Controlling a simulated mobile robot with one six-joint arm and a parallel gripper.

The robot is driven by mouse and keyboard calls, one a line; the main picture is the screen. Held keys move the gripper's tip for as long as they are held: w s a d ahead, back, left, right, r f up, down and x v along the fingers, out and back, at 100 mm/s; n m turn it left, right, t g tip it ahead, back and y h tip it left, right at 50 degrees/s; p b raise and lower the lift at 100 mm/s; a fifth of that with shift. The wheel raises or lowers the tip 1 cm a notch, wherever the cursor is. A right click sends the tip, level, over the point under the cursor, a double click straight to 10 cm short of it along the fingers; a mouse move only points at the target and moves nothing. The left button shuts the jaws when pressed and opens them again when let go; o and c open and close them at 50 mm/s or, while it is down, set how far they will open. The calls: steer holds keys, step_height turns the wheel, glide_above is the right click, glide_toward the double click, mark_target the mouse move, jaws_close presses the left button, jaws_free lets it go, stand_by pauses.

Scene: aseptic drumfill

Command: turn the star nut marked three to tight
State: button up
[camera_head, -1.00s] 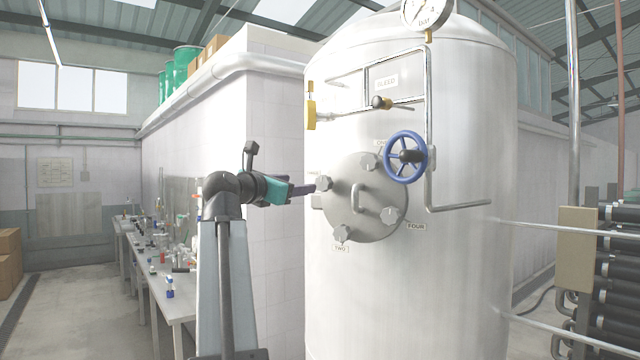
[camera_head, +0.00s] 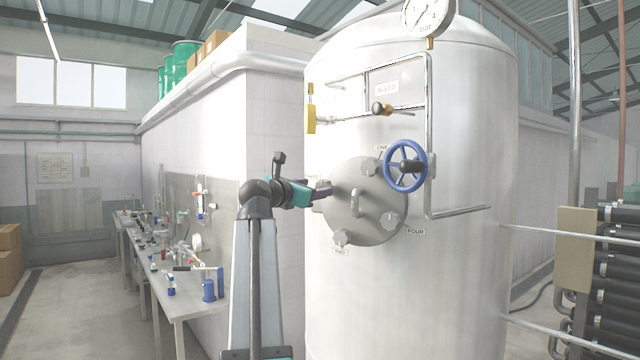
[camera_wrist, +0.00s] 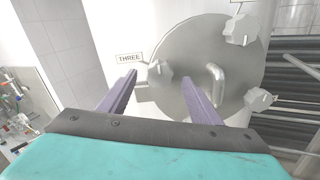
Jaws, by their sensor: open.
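The star nut marked three (camera_wrist: 159,73) is a pale lobed knob on the rim of a round grey cover, beside its THREE label (camera_wrist: 129,58) in the wrist view. My gripper (camera_wrist: 158,76) is open, and the nut appears between its two purple fingertips. I cannot tell whether the fingers reach around it or stop short. In the head view my gripper (camera_head: 328,192) hides this nut, and the THREE label (camera_head: 313,178) is partly covered. The round cover (camera_head: 345,222) sits on the front of a white tank (camera_head: 460,260).
Nuts one (camera_head: 370,167), two (camera_head: 340,237) and four (camera_head: 389,220) ring the cover, with a bar handle (camera_head: 358,202) at its middle. A blue handwheel (camera_head: 406,166) stands out at the upper right. A cluttered bench (camera_head: 180,300) stands left of my arm.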

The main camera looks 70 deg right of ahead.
mark_target(321, 187)
steer(key=shift+s+d+p, duration=0.15)
steer(key=shift+d+p, duration=0.15)
steer(key=shift+d, duration=0.7)
steer(key=shift+s+d+p, duration=0.15)
steer(key=shift+d+p, duration=0.15)
steer(key=shift+d, duration=0.7)
steer(key=c, duration=1)
steer(key=shift+c, duration=0.2)
